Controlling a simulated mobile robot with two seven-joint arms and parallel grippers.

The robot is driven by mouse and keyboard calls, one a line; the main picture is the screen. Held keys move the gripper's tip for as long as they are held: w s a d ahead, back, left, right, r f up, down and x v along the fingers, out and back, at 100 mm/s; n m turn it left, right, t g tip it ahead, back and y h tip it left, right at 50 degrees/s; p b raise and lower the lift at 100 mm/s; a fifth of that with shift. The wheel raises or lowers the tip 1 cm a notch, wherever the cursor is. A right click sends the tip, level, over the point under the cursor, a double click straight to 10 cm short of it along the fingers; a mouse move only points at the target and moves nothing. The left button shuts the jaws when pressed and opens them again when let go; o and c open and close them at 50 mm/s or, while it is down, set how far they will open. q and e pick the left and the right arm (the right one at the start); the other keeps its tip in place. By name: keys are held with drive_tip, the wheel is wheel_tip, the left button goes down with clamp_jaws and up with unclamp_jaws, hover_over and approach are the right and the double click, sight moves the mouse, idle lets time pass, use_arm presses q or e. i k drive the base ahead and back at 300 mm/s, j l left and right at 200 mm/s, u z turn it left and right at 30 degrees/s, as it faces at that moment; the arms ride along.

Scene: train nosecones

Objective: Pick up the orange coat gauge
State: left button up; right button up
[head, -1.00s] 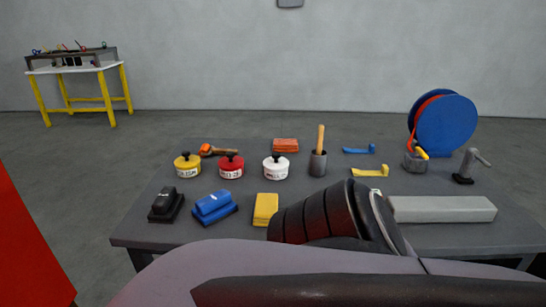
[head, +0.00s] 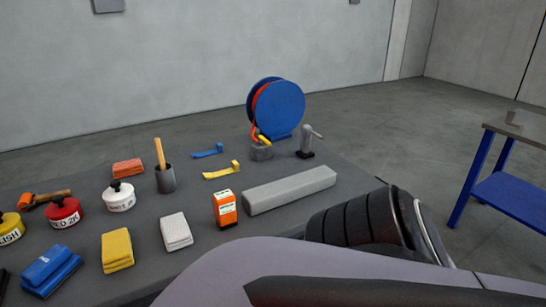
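The orange coat gauge (head: 225,209) is a small upright orange block with pale label areas. It stands on the dark grey table (head: 330,196) in the head view, just left of the long grey bar's near end. One of my arms, dark and ribbed, crosses the lower right of the view, to the right of the gauge and apart from it. Neither gripper shows, so nothing can be said of their fingers.
A light grey bar (head: 290,190) lies right of the gauge, and a white sponge-like block (head: 176,231) lies left of it. Behind are yellow (head: 222,171) and blue (head: 207,151) tools and a blue hose reel (head: 278,107). A blue workbench (head: 506,190) stands at right.

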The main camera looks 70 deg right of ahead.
sight(224, 201)
drive_tip(key=z, duration=1.9)
drive_tip(key=i+l+u, duration=0.1)
drive_tip(key=l+u, duration=0.6)
drive_tip(key=l, duration=0.2)
